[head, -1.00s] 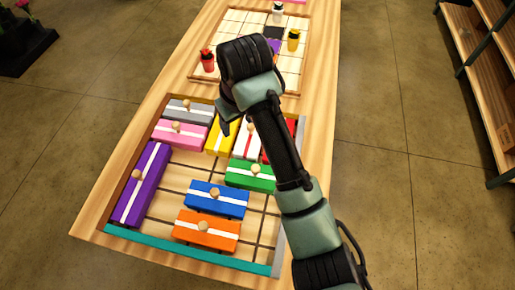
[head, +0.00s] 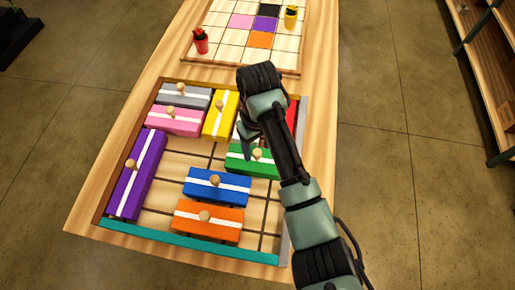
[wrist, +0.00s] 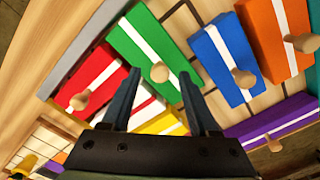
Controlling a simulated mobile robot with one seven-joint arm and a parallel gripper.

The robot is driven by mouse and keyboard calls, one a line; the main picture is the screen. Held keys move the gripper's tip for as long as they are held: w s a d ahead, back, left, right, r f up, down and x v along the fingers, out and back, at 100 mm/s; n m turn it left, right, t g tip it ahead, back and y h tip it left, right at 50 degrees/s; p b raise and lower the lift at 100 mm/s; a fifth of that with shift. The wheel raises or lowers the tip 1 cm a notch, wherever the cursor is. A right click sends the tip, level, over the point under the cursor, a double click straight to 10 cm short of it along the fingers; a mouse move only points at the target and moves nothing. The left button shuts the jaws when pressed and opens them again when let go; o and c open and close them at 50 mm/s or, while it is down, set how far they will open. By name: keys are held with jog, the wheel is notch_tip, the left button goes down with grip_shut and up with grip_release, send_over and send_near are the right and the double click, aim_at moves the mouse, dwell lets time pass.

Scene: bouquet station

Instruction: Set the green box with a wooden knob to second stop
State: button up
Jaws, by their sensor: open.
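The green box (head: 250,167) with a white stripe and a round wooden knob (head: 256,154) lies in the sliding-block tray, right of the middle. In the wrist view the green box (wrist: 135,46) is at upper left of centre, its knob (wrist: 159,73) just beyond the fingertips. My gripper (wrist: 160,100) is open and empty, its two dark fingers apart and pointing toward the green box. In the head view my arm partly covers the white and red boxes, and the fingers are mostly hidden behind it.
The tray (head: 190,245) has a teal front edge. A blue box (head: 230,190) and an orange box (head: 195,228) lie in front of the green one; a red box (wrist: 88,80) and yellow box (head: 217,120) lie behind. Bare grid shows left of the green box.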

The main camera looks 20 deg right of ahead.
jog(key=shift+f, duration=0.8)
grip_shut()
jog(key=shift+r, duration=0.1)
dwell(0.8)
